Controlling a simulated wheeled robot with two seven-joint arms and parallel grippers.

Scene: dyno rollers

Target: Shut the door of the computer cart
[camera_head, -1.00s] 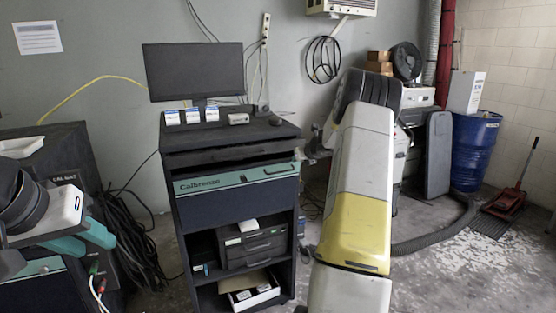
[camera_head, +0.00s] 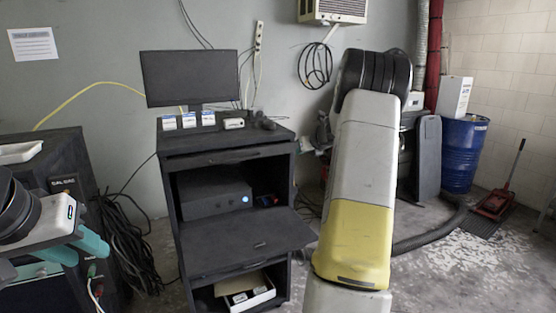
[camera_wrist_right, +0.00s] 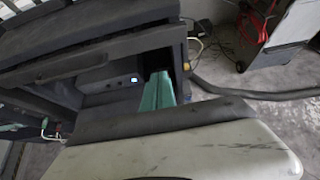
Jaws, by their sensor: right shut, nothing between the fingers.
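The dark computer cart (camera_head: 172,240) stands left of centre in the head view. The opening shows a dark computer (camera_head: 214,196) with a lit blue-white light, also seen in the wrist view (camera_wrist_right: 105,80). My right gripper (camera_wrist_right: 158,92) is shut and empty, its teal fingers at the right side of the cart's opening in the wrist view; my right arm hides it in the head view. My left gripper (camera_head: 76,250) is at the lower left with its teal fingers apart, away from the cart.
A monitor (camera_head: 190,78) and small boxes stand on the cart top. A dark cabinet (camera_head: 70,160) with cables is at the left. A blue drum (camera_head: 464,155) and a red floor jack (camera_head: 497,200) are at the right. A hose (camera_head: 430,235) lies on the floor.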

